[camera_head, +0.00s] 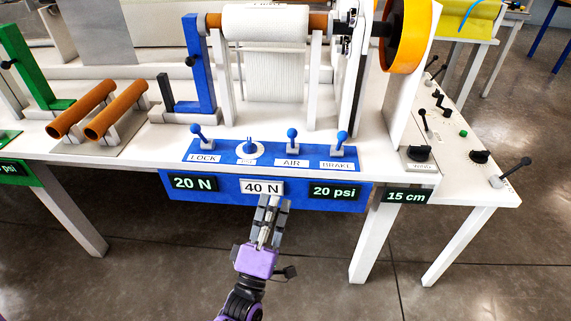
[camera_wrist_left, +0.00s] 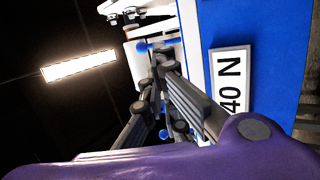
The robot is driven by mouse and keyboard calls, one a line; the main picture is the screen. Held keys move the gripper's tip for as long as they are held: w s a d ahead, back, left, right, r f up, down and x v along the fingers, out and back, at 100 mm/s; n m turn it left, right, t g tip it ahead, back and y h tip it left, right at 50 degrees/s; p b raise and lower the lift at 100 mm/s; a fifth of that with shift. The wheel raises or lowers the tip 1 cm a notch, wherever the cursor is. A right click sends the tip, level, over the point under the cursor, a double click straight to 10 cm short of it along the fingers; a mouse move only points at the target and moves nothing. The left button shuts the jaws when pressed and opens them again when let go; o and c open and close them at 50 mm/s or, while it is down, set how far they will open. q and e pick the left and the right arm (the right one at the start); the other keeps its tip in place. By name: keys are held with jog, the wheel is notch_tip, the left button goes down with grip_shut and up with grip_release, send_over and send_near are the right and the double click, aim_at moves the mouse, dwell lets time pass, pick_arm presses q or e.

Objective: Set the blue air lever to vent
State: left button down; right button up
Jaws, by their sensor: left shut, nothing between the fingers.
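The blue air lever (camera_head: 292,133) stands roughly upright behind the white AIR label (camera_head: 291,163) on the blue control panel. Its ball top is in plain view in the head view. I cannot read a vent mark there. My left gripper (camera_head: 272,204) is shut and empty, in front of the panel's face, just below the 40 N display (camera_head: 262,187). It is lower than the air lever, nearer to me and a little to its left, and apart from it. In the left wrist view the shut fingers (camera_wrist_left: 160,65) point toward blue knobs; which lever each belongs to is unclear.
The LOCK lever (camera_head: 196,130) and a round blue dial (camera_head: 250,148) stand left of the air lever, the BRAKE lever (camera_head: 342,136) to its right. A white roller (camera_head: 265,22) and an orange wheel (camera_head: 409,35) rise behind. The floor before the bench is clear.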

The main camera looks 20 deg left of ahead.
aim_at(292, 142)
pick_arm(q)
jog(key=p+x, duration=0.1)
jog(key=x, duration=1.2)
jog(key=shift+w+r, duration=0.25)
jog(key=shift+w, duration=0.1)
